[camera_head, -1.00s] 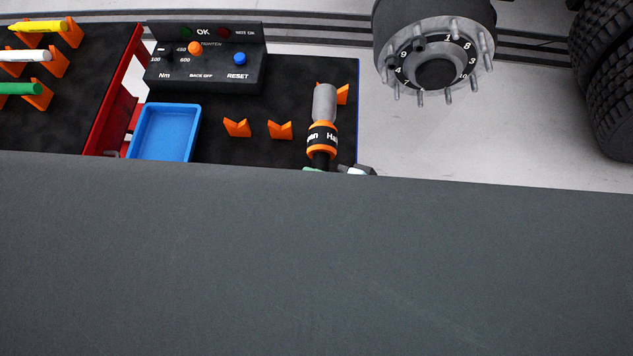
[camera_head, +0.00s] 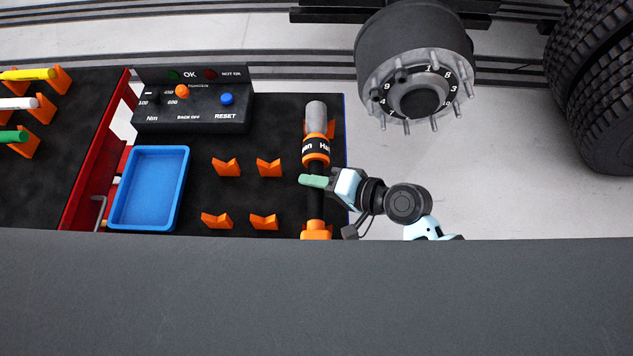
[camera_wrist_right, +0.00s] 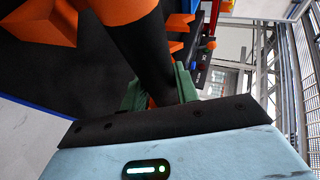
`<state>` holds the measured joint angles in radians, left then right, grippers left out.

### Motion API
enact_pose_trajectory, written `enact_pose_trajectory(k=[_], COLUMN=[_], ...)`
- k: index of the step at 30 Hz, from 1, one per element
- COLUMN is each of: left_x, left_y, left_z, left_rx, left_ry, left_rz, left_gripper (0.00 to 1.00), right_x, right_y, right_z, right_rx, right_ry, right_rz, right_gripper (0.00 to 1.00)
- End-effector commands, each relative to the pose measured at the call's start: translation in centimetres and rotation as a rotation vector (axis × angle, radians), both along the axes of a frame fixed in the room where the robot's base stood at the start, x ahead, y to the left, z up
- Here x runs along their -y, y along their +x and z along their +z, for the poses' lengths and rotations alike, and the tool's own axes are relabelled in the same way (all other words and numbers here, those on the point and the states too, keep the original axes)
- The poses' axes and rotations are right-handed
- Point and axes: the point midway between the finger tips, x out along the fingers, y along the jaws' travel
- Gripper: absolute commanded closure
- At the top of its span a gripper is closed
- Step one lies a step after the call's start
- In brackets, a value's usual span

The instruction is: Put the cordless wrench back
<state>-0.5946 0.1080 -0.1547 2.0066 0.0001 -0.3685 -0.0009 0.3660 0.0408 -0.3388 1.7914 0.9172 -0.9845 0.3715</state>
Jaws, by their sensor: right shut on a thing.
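The cordless wrench (camera_head: 316,150) has a grey nose, an orange and black body and a black handle, with an orange part at its lower end. It lies along the right edge of the black cart top, over or at the orange holders there; I cannot tell whether it rests in them. My right gripper (camera_head: 312,181) comes in from the right and is shut on its black handle. In the right wrist view the dark handle (camera_wrist_right: 145,55) passes between the green fingers (camera_wrist_right: 158,88). My left gripper is not in view.
Free orange V-shaped holders (camera_head: 268,168) stand left of the wrench. A blue tray (camera_head: 115,205) and a control box (camera_head: 190,108) are on the same cart. A wheel hub with studs (camera_head: 420,90) is at the upper right. A dark grey surface (camera_head: 320,300) fills the bottom of the view.

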Motion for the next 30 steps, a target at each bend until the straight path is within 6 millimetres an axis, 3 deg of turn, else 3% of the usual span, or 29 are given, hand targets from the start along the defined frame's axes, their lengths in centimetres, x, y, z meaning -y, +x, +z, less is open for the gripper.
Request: enact_pose_trajectory(k=[13, 14, 18, 30], left_x=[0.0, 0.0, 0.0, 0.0], left_y=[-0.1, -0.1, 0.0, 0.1], left_z=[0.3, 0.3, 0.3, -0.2], left_rx=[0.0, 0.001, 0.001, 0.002], left_ry=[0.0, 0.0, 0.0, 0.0], left_rz=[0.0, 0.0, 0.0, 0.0], left_gripper=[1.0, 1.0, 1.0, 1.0], right_x=[-0.1, 0.0, 0.0, 0.0], right_y=[0.1, -0.1, 0.0, 0.0], right_z=[-1.2, -1.5, -1.5, -1.9], right_rx=[0.005, -0.002, -0.001, 0.001], right_ry=[0.006, -0.001, 0.0, 0.001], right_rz=[-0.002, 0.0, 0.0, -0.003], right_gripper=[1.0, 0.68, 0.5, 0.48])
